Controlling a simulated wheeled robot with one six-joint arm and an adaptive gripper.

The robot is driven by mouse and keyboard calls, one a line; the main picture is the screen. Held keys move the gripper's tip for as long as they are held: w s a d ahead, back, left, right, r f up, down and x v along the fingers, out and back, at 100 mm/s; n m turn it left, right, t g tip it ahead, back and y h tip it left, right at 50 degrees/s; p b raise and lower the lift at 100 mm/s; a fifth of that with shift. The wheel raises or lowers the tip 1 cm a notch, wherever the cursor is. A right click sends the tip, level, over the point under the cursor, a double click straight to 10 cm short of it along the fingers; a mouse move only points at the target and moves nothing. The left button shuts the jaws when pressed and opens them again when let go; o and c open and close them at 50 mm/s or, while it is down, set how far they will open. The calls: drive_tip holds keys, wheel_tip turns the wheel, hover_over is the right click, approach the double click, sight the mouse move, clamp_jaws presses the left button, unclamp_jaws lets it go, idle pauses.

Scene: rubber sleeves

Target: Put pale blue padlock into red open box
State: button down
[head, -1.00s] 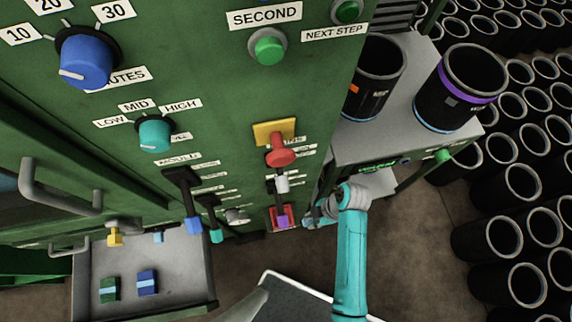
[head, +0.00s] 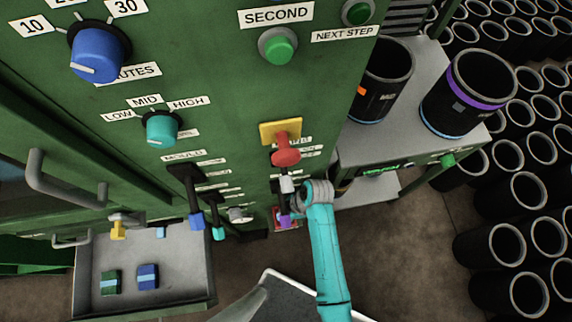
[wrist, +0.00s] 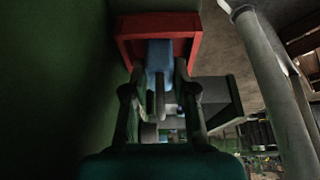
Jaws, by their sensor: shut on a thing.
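The red open box (wrist: 130,35) is at the top of the wrist view, on the green panel, with its open side towards my gripper. In the head view a small part of the red box (head: 278,214) shows at the panel's lower edge, behind a purple lever end. My gripper (wrist: 166,85) is shut on the pale blue padlock (wrist: 157,56), whose far part overlaps the box opening in the wrist view. I cannot tell how deep it is.
Levers with blue (head: 196,221) and teal (head: 218,233) ends stick out left of the box. A red knob (head: 286,157) is above it. An open drawer (head: 190,290) is at lower left. A grey bench (head: 400,135) with black sleeves stands at right.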

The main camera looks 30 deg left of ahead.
drive_tip(key=shift+f, duration=0.1)
drive_tip(key=c, duration=0.9)
unclamp_jaws()
drive_tip(key=shift+c, duration=0.2)
